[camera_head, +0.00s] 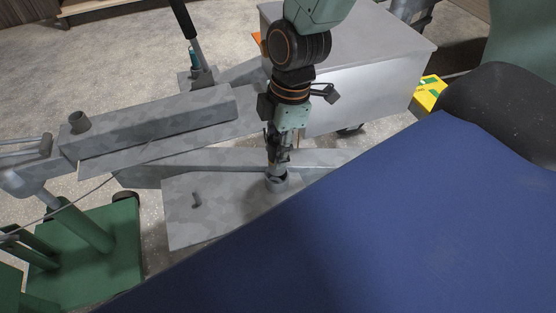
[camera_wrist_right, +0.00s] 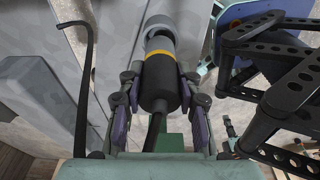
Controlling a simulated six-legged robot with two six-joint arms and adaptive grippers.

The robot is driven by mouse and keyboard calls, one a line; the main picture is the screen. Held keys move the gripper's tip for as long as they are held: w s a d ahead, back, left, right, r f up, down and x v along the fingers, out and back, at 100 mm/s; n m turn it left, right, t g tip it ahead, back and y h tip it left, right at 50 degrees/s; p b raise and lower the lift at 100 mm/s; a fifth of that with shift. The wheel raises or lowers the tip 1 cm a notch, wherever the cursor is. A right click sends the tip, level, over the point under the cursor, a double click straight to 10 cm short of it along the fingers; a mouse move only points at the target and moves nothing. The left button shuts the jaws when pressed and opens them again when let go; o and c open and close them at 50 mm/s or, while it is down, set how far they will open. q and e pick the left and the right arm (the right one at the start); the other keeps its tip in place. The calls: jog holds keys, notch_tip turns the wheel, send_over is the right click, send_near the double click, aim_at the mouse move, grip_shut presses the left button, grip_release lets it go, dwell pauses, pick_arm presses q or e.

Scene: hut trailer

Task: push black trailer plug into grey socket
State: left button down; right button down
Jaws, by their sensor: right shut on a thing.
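My right gripper (camera_head: 278,158) points down over the grey plate of the trailer frame, just above the grey socket (camera_head: 276,184). In the right wrist view the right gripper (camera_wrist_right: 159,92) is shut on the black plug (camera_wrist_right: 160,88), with a finger on each side. The plug has a yellow band, and its cable runs back toward the wrist. Its front end is lined up with the grey socket (camera_wrist_right: 158,22) and meets its mouth. I cannot tell how deep it sits. In the head view the gripper mostly hides the plug. My left gripper is not in view.
A grey plate (camera_head: 215,215) with a small peg lies around the socket. A grey trailer beam (camera_head: 160,120) runs left, and a grey box (camera_head: 370,80) stands behind the arm. A green stand (camera_head: 100,250) is at lower left. A large blue surface (camera_head: 380,230) fills the lower right.

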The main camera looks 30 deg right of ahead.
jog(key=shift+w+f, duration=0.1)
jog(key=shift+f, duration=0.65)
notch_tip(320, 180, down, 3)
jog(key=shift+b, duration=1)
jog(key=shift+f, duration=0.25)
jog(key=shift+r, duration=0.1)
jog(key=c, duration=0.9)
grip_release()
jog(key=shift+f, duration=0.2)
